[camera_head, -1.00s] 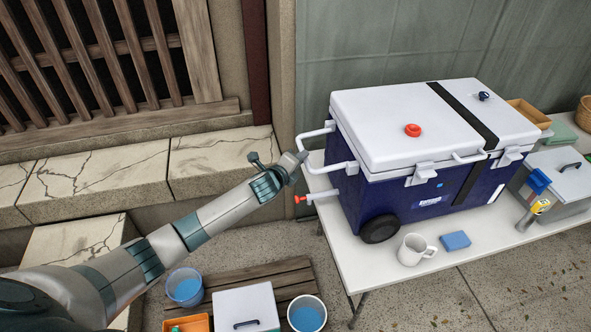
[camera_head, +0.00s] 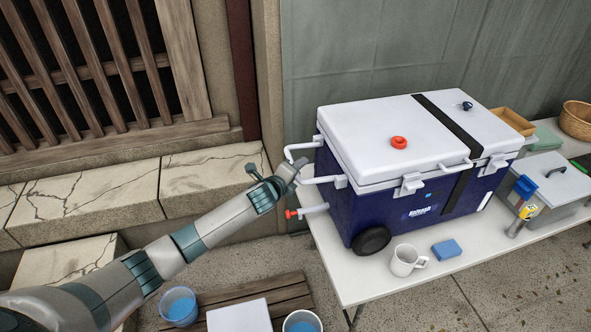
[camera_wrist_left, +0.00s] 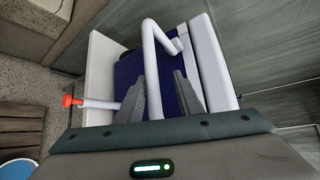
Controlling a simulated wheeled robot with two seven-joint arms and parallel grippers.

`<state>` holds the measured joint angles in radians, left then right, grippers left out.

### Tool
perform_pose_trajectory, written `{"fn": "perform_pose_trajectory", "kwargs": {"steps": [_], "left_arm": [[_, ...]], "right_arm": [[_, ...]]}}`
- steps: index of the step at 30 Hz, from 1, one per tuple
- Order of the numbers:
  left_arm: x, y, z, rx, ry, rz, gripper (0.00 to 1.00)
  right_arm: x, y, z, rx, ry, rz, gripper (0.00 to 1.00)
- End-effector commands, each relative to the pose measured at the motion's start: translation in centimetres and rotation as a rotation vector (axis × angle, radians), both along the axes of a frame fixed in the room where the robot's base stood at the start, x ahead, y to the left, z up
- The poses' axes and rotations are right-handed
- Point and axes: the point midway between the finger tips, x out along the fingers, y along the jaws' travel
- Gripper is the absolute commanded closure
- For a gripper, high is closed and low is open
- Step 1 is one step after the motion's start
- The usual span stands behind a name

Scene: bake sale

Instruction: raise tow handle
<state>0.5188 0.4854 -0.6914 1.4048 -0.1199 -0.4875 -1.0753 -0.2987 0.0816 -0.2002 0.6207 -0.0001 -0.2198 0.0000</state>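The tow handle (camera_head: 322,180) is a white tube loop on the left end of a blue cooler (camera_head: 365,205) with a white lid. My left gripper (camera_head: 298,168) is at the outer bar of this handle. In the left wrist view, my left gripper (camera_wrist_left: 160,88) has its two grey fingers apart, with the white handle tube (camera_wrist_left: 151,68) running between them. The tube lies nearer the left finger, and a gap shows to the right finger. Whether a finger touches the tube is unclear. My right gripper is not in view.
A red-tipped spigot (camera_head: 292,214) sticks out just below the handle. The cooler stands on a white table (camera_head: 375,284) with a mug (camera_head: 404,261) and blue sponge (camera_head: 446,249). Buckets (camera_head: 180,305) stand low on a wooden pallet. A stone ledge (camera_head: 120,195) lies behind my arm.

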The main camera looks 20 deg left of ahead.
Motion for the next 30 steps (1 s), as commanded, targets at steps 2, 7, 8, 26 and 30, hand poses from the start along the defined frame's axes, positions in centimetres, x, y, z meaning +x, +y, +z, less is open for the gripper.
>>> {"fn": "perform_pose_trajectory", "kwargs": {"steps": [2, 7, 8, 26, 30], "left_arm": [[0.0, 0.2, -0.1, 0.002, 0.002, 0.002, 0.67], [-0.3, 0.4, -0.2, 0.004, 0.004, 0.005, 0.67], [-0.4, 0.5, -0.2, 0.005, 0.004, 0.005, 0.67], [-6.6, 1.0, 1.9, 0.006, 0.005, 0.0, 0.67], [-8.6, 1.0, 2.6, 0.005, 0.004, -0.001, 0.67]], "right_arm": [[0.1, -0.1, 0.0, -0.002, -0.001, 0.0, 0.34], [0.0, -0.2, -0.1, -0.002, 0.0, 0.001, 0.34], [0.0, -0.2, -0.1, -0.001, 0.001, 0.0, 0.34], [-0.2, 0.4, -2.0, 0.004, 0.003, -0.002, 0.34], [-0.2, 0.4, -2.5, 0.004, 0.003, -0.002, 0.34]]}}
